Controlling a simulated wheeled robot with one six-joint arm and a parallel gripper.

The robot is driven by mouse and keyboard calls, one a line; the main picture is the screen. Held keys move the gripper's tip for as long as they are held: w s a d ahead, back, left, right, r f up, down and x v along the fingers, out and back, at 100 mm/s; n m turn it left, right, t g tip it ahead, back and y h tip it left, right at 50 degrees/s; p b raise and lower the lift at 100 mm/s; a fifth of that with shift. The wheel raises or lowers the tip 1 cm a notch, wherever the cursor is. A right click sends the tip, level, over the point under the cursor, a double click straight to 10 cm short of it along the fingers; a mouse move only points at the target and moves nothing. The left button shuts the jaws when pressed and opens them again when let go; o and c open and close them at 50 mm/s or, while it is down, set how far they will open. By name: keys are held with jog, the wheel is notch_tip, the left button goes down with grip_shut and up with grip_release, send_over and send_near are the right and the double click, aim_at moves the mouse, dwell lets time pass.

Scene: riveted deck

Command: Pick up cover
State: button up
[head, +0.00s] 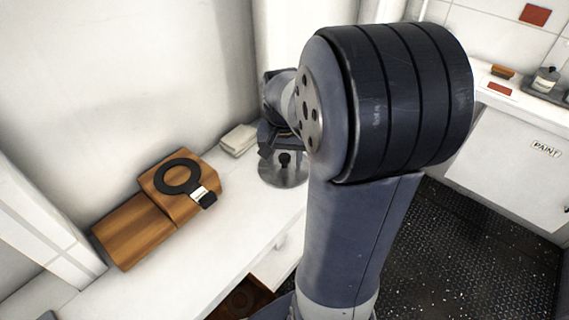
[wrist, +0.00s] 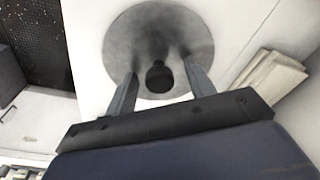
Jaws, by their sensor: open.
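The cover is a round grey metal disc with a dark knob at its middle. It lies flat on the white counter in the head view (head: 284,178), partly behind my arm. It also shows in the wrist view (wrist: 130,40), at the top centre. My gripper (wrist: 160,70) is open above the cover. Its two fingers point at the disc, one on each side of the knob, with visible gaps and nothing held. In the head view the gripper is mostly hidden behind my arm.
A wooden box (head: 130,232) with a black ring-shaped tool (head: 180,177) on it stands left on the counter (head: 110,298). A pale stack (head: 238,139) lies close behind the cover, against the wall. A cabinet marked PAINT (head: 510,165) stands right, across dark floor.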

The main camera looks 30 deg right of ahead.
jog(key=c, duration=1.1)
jog(key=shift+r, duration=0.1)
